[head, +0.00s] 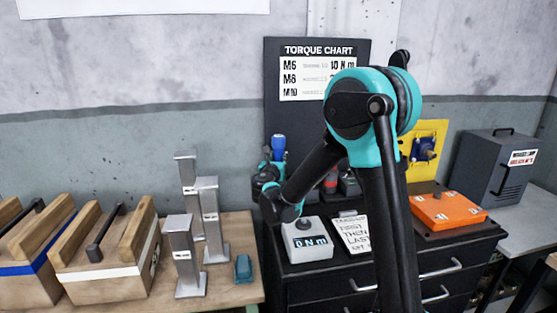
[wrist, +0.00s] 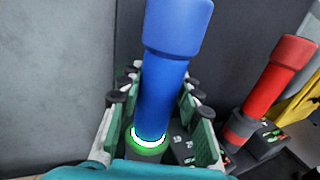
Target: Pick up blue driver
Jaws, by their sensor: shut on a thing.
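The blue driver (wrist: 168,75) stands upright between the fingers of my gripper (wrist: 155,110) in the wrist view, with a white and green glowing ring near its lower end. My gripper is shut on it. In the head view the blue driver (head: 278,148) shows just above my gripper (head: 270,172), in front of the dark torque chart board. Its lower end is hidden by my gripper, so I cannot tell whether it touches anything below.
A red driver (wrist: 270,85) stands to the right in a dark holder (wrist: 262,140). A torque meter (head: 308,240), a card (head: 353,233) and an orange box (head: 436,209) sit on the black cabinet. Grey metal posts (head: 183,255) and wooden boxes (head: 105,250) stand at left.

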